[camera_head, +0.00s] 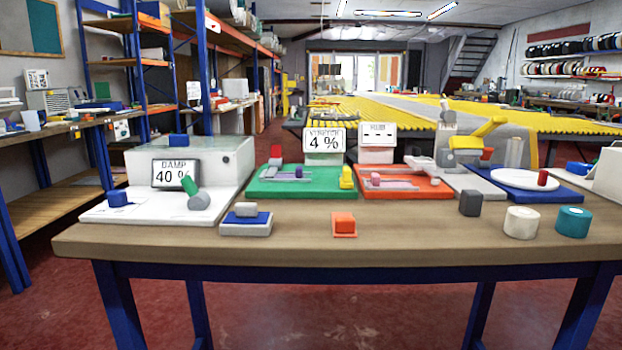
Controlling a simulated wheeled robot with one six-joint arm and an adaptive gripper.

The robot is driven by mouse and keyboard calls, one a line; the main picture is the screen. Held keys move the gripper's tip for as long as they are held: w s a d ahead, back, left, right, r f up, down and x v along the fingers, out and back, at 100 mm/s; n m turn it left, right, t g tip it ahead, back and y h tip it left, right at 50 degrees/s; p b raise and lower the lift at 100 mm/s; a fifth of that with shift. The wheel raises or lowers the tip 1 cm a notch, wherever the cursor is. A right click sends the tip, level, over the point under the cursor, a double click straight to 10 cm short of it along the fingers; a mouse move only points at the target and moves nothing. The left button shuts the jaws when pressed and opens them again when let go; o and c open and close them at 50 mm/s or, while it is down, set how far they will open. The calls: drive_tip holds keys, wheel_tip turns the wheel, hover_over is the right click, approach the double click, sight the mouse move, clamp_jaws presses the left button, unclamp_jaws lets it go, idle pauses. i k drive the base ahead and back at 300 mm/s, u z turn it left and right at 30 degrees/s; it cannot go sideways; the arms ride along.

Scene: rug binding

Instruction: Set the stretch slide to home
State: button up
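The stretch station is a green board (262,187) in the middle of the table. A white sign (324,140) behind it reads "STRETCH 4 %", its top word slightly blurred. On the board is a pale grey-lilac slide track (280,178) with a small lilac knob (299,172) near its right end. No home mark can be made out at this size. My gripper is not in view.
Left is a "DAMP 40 %" box (225,155). Right of the stretch board is a red-orange board (385,193) with a sign showing dashes. Small blocks and thread spools (522,222) stand along the front. A grey-and-yellow machine (465,150) rises behind. Some front tabletop (420,240) is bare.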

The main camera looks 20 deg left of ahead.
sight(345, 180)
drive_tip(key=k, duration=1.25)
drive_tip(key=u, duration=0.75)
drive_tip(key=i, duration=1)
drive_tip(key=z, duration=0.45)
